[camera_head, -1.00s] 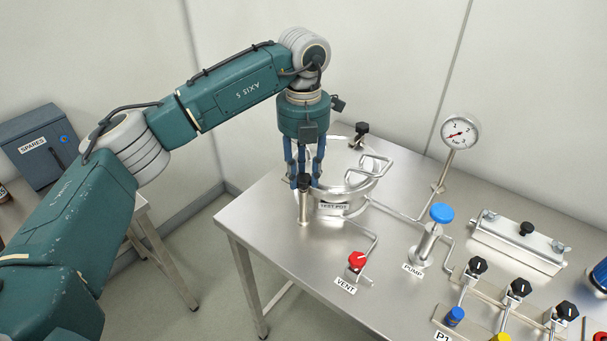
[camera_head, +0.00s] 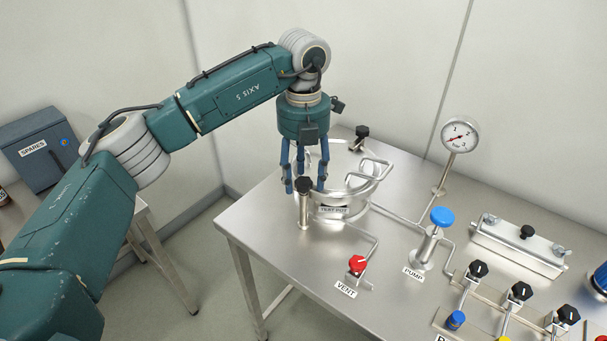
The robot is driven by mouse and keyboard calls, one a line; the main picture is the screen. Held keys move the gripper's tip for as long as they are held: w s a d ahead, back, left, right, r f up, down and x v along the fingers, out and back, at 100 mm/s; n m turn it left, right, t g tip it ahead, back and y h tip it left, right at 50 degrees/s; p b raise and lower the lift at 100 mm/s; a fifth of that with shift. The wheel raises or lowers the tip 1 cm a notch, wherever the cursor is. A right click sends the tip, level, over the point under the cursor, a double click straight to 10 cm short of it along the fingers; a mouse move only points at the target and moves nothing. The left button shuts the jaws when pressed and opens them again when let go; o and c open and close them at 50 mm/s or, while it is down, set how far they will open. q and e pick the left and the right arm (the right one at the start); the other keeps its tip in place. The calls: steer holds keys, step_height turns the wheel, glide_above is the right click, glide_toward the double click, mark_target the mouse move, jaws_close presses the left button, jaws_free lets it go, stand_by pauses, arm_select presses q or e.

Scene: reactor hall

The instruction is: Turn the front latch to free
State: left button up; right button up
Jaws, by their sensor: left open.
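The front latch (camera_head: 304,203) is an upright post with a black knob at the near left rim of the steel test pot (camera_head: 366,190). My left gripper (camera_head: 305,188) points straight down over the latch knob. Its blue fingers are open, spread to either side of the knob; I cannot tell whether they touch it. The fingers and the gripper body hide the pot's left side. A second black-knobbed latch (camera_head: 361,135) stands at the pot's back. My right gripper is not in view.
A pressure gauge (camera_head: 459,136) rises behind. Black valve knobs line the right front. The steel bench (camera_head: 275,245) is clear at its front left.

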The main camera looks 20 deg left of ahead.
mark_target(303, 181)
arm_select(q)
step_height(303, 181, up, 12)
stand_by(0.4)
stand_by(0.3)
